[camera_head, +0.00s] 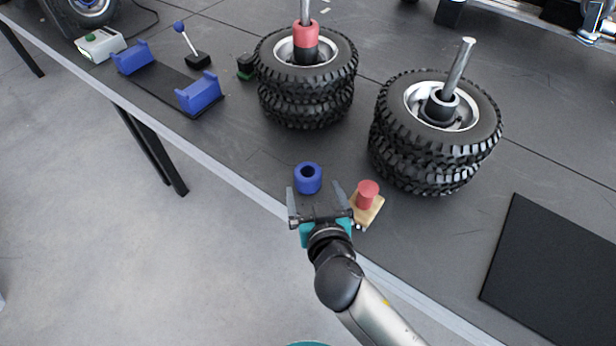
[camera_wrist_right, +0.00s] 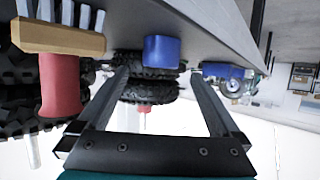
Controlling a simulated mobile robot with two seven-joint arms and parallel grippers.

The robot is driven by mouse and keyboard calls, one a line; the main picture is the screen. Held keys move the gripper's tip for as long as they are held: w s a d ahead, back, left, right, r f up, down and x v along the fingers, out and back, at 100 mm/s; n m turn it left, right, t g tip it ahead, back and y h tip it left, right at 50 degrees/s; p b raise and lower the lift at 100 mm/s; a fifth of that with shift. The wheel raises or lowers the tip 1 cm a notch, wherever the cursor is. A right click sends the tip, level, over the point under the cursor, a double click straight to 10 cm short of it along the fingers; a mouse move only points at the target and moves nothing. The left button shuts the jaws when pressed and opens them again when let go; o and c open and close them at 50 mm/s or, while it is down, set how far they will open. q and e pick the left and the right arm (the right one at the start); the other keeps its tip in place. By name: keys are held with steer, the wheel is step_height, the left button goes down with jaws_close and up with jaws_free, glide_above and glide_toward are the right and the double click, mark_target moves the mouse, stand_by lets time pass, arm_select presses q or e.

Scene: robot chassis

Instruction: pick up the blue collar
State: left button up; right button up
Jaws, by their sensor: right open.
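The blue collar (camera_head: 308,178) is a short ring with a dark hole on top. It stands upright on the dark table near its front edge. My right gripper (camera_head: 317,192) is open and empty at the front edge, just short of the collar in the head view. In the right wrist view the collar (camera_wrist_right: 161,51) shows beyond and between the two spread fingers (camera_wrist_right: 162,72), with no visible contact. My left gripper is not in view.
A red cylinder (camera_head: 367,194) on a wooden brush-like block (camera_head: 372,210) stands close to the right finger. Two tyre stacks on posts, left (camera_head: 306,92) and right (camera_head: 428,150), rise behind. A blue-ended cradle (camera_head: 165,85) lies left. A black mat (camera_head: 555,270) lies right.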

mark_target(309, 180)
steer(key=shift+x, duration=1)
steer(key=shift+w+f, duration=0.15)
steer(key=shift+w, duration=0.15)
steer(key=b+x, duration=0.1)
steer(key=x, duration=0.3)
steer(key=shift+w+a+f, duration=0.1)
steer(key=shift+a+f, duration=0.05)
steer(key=shift+a, duration=0.05)
steer(key=shift+w+f+b, duration=0.1)
steer(key=shift+w+b, duration=0.2)
steer(key=c, duration=1.4)
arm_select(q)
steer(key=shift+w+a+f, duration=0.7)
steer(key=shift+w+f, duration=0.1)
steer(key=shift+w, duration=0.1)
